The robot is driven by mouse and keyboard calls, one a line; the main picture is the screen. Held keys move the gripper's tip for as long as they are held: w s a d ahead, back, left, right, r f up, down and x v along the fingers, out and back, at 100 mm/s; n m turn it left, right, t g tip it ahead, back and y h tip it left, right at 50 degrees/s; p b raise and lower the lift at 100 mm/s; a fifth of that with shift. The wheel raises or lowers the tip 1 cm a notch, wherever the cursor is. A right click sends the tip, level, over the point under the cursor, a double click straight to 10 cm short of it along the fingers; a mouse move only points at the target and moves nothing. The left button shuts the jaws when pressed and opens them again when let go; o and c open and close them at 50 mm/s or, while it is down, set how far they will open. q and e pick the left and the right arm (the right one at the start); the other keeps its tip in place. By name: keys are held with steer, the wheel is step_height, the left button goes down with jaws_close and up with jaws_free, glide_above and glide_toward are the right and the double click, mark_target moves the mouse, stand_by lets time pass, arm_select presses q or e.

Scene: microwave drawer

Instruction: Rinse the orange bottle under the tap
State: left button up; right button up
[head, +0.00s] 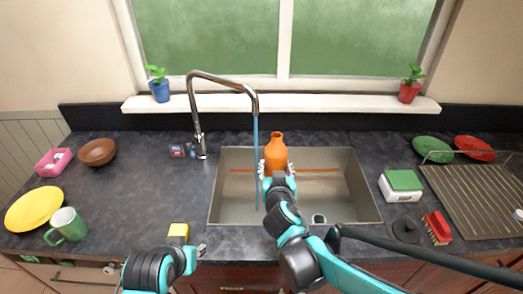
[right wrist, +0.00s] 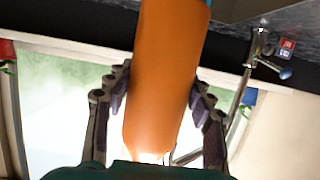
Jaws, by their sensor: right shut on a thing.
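The orange bottle (head: 276,150) is upright with its neck up, above the sink (head: 362,195). My right gripper (head: 277,171) is shut on it, with a finger on each side. The right wrist view shows the bottle (right wrist: 165,70) between the two fingers (right wrist: 162,85). The tap (head: 198,115) arches from behind the sink's left end. A thin blue stream (head: 256,140) falls from its spout, just left of the bottle in the head view; whether it touches the bottle is unclear. My left gripper (head: 199,250) is low by the front counter edge; its jaws are too small to read.
A yellow block (head: 178,232) lies near my left gripper. A green mug (head: 67,226) and yellow plate (head: 34,209) stand at left. The counter between mug and sink is mostly clear.

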mark_target(281, 166)
arm_select(q)
steer(key=shift+r, duration=0.1)
stand_by(0.5)
